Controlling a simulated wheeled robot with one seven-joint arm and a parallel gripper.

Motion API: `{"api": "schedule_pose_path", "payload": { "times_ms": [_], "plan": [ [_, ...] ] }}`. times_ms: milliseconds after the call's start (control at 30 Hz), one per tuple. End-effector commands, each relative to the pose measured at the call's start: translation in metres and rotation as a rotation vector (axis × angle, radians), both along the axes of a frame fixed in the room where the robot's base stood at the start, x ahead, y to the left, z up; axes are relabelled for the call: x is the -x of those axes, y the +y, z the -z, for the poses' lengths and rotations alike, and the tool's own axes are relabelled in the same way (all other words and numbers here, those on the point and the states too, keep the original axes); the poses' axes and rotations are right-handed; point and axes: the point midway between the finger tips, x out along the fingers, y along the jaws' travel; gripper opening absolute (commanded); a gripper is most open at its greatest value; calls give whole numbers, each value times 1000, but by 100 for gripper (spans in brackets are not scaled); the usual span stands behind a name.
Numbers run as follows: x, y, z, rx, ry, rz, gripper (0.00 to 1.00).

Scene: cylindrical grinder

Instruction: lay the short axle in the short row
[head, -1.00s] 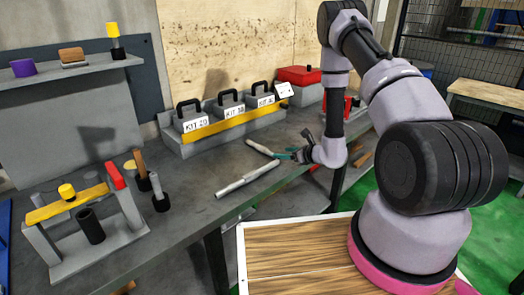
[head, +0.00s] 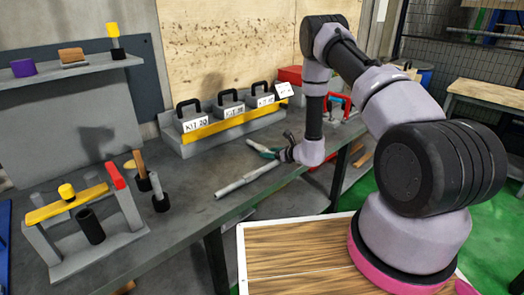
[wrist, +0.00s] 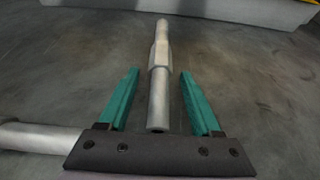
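My gripper (head: 262,149) is low over the bench, with its two teal fingers spread. In the wrist view the open gripper (wrist: 160,72) has a grey stepped axle (wrist: 159,85) between its fingers, lengthwise, with a gap on each side. I cannot tell which place is the short row.
A grey rack with a yellow front strip (head: 220,125) holds kit boxes with black handles behind the gripper. A grey stand with a yellow bar (head: 68,203) and upright tools is at the left.

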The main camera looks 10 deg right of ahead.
Motion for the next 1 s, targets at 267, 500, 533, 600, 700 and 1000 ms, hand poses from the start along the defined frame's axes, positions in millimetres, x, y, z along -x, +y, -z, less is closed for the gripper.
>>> {"api": "schedule_pose_path", "payload": {
  "times_ms": [267,500,533,600,700,1000],
  "plan": [
    [0,0,0,0,0,0,0],
    [0,0,0,1,-1,0,0],
    [0,0,0,0,-1,0,0],
    [0,0,0,0,-1,0,0],
    [0,0,0,0,-1,0,0],
    [0,0,-1,0,-2,1,0]
  ]
}}
